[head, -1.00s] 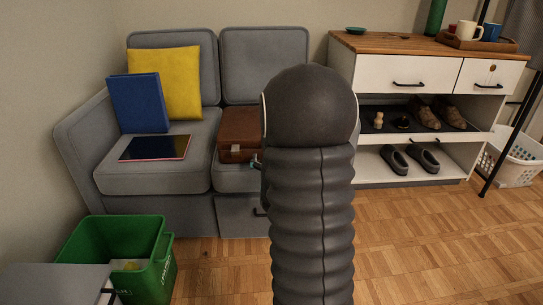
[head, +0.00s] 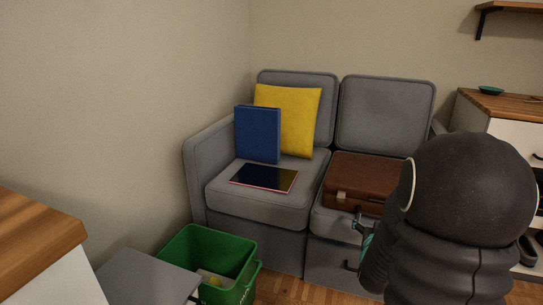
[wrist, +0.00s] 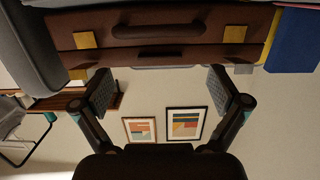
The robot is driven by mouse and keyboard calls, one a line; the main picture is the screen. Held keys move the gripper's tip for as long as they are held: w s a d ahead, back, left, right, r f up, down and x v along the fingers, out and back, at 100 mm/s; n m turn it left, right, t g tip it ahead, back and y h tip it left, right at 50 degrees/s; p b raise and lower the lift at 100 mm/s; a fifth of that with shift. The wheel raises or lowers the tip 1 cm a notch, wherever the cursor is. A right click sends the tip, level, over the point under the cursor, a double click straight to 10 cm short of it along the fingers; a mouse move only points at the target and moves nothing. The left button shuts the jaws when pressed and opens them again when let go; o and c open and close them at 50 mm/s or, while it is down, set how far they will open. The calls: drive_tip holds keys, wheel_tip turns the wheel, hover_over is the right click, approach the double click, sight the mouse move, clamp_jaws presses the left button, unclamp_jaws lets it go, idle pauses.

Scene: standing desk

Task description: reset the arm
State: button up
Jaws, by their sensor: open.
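My arm rises at the right of the head view, with my gripper (head: 361,230) partly hidden behind it, in front of the sofa. In the wrist view my gripper (wrist: 161,90) is open, with its two padded fingers wide apart and nothing between them. A brown briefcase (head: 360,178) lies on the right sofa seat, just beyond the gripper in the head view. In the wrist view the briefcase (wrist: 200,30) spans the top, its handle and brass-coloured latches facing me. I cannot tell the exact gap between the fingers and the briefcase.
The grey sofa (head: 385,118) also holds a yellow cushion (head: 302,120), a blue binder-like object (head: 258,135) and a dark tablet (head: 264,178). A green bin (head: 245,270) stands at its front left. A wood-topped cabinet (head: 507,103) is at right, a wooden counter (head: 35,240) at left.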

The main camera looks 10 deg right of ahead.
drive_tip(key=s+a+f+g+y, duration=0.3)
drive_tip(key=s+f+g+y, duration=0.15)
drive_tip(key=f, duration=0.55)
drive_tip(key=s+a+r+n+g+y+p, duration=0.1)
drive_tip(key=s+a+g+y, duration=0.1)
drive_tip(key=s+a+g, duration=0.3)
drive_tip(key=s+a+r+n+p, duration=0.1)
drive_tip(key=s+a+r+p, duration=0.2)
drive_tip(key=r, duration=0.6)
drive_tip(key=s+a+r+n+y+p, duration=0.1)
drive_tip(key=s+a+r+n+p, duration=0.1)
drive_tip(key=s+a+r, duration=0.4)
drive_tip(key=s+a+r+n+t+y+p, duration=0.1)
drive_tip(key=s+a+r+p, duration=0.3)
drive_tip(key=a+r, duration=0.5)
wheel_tip(320, 180, up, 3)
drive_tip(key=shift+s+a+n+p, duration=0.35)
drive_tip(key=shift+s+n, duration=0.35)
drive_tip(key=shift+s, duration=0.15)
